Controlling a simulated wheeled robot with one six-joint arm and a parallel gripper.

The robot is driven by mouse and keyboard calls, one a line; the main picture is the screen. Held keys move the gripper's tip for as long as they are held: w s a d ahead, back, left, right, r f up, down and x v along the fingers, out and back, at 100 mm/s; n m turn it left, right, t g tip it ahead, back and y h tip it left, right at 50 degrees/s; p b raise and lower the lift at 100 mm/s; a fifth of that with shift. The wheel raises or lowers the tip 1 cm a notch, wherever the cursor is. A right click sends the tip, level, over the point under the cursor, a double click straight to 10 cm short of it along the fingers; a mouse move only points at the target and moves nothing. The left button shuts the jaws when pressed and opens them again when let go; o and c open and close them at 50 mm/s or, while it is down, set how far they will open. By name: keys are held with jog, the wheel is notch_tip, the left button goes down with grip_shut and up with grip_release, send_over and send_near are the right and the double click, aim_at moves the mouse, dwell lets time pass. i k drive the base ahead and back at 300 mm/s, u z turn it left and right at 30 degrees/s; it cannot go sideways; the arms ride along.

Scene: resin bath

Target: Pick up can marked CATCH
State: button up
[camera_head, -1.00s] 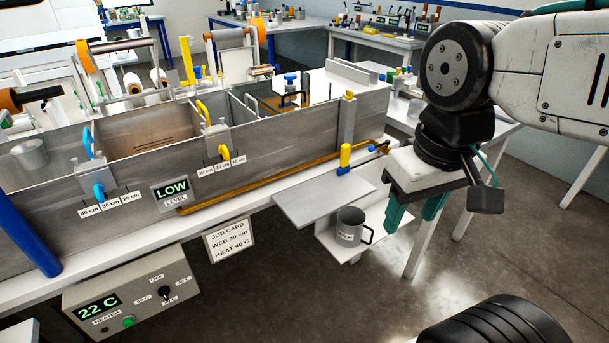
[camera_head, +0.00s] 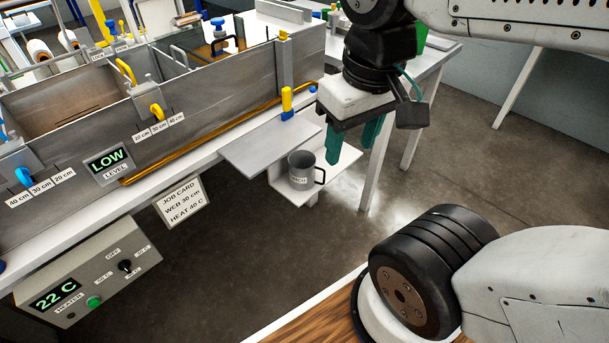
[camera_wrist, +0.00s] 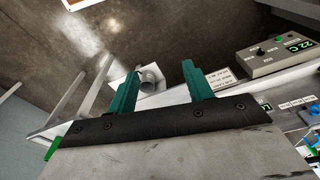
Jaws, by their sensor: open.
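A grey metal can marked CATCH (camera_head: 300,170), with its label partly legible and a dark handle on its right, stands upright on a small white shelf (camera_head: 334,171) at the end of the bath. My gripper (camera_head: 351,150) has teal fingers pointing down; it is above and to the right of the can, apart from it, open and empty. In the wrist view the can (camera_wrist: 150,80) shows beyond and between the open fingers (camera_wrist: 160,82), nearer the left one.
A grey metal plate (camera_head: 262,146) juts out just left of the can, with a yellow-and-blue valve handle (camera_head: 287,103) above it. The bath (camera_head: 200,105) fills the left. A job card (camera_head: 182,205) and heater box (camera_head: 88,268) hang below. Open floor lies in front.

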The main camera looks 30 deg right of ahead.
aim_at(302, 162)
jog(key=u, duration=3.25)
jog(key=k, duration=2.25)
jog(key=z, duration=2.3)
jog(key=i, duration=0.55)
jog(key=u, duration=0.1)
